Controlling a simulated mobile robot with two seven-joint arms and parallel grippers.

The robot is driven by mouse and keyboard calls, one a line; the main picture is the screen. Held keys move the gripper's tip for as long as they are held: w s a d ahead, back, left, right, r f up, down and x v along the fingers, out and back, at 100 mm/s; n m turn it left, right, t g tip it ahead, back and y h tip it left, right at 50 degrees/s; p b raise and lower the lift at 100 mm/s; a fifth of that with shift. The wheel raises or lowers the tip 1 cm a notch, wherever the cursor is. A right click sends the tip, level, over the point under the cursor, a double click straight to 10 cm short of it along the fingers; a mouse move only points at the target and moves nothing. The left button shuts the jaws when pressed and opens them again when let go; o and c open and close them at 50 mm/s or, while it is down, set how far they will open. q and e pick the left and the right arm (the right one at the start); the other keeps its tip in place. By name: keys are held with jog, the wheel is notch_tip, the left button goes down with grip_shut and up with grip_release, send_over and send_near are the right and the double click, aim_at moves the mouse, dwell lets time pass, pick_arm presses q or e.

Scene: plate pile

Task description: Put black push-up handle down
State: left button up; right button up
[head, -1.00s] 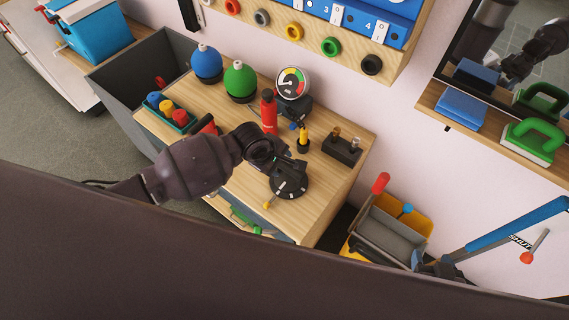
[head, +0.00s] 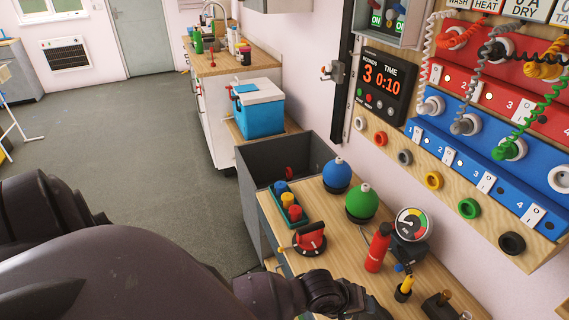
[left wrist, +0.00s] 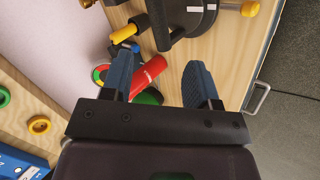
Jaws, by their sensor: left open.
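The black push-up handle (left wrist: 185,26), with a round dark base with white marks, shows at the top edge of the left wrist view, partly cut off. It appears to rest on the wooden top, beyond my fingertips. My left gripper (left wrist: 158,76) is open, with nothing between its blue-grey fingers. In the head view only my left wrist shows at the bottom edge; the gripper and the black handle are out of frame. My right gripper is not in view.
On the wooden top (head: 277,232) stand a red push-up handle (head: 310,238), a red bottle (head: 378,248), green and blue bulbs (head: 362,201) (head: 337,174), a gauge (head: 413,224) and a small tray of coloured pieces (head: 287,203). A grey bin (head: 262,160) stands behind.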

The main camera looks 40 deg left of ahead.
pick_arm(q)
jog(key=s+a+m+t+y, duration=0.4)
jog(key=s+a+m, duration=0.5)
jog(key=s+a, duration=0.3)
jog(key=shift+s+a+r+t+y, duration=0.2)
jog(key=shift+s+a+t+y, duration=0.15)
jog(key=shift+t, duration=0.15)
jog(key=shift+d, duration=0.1)
dwell(0.5)
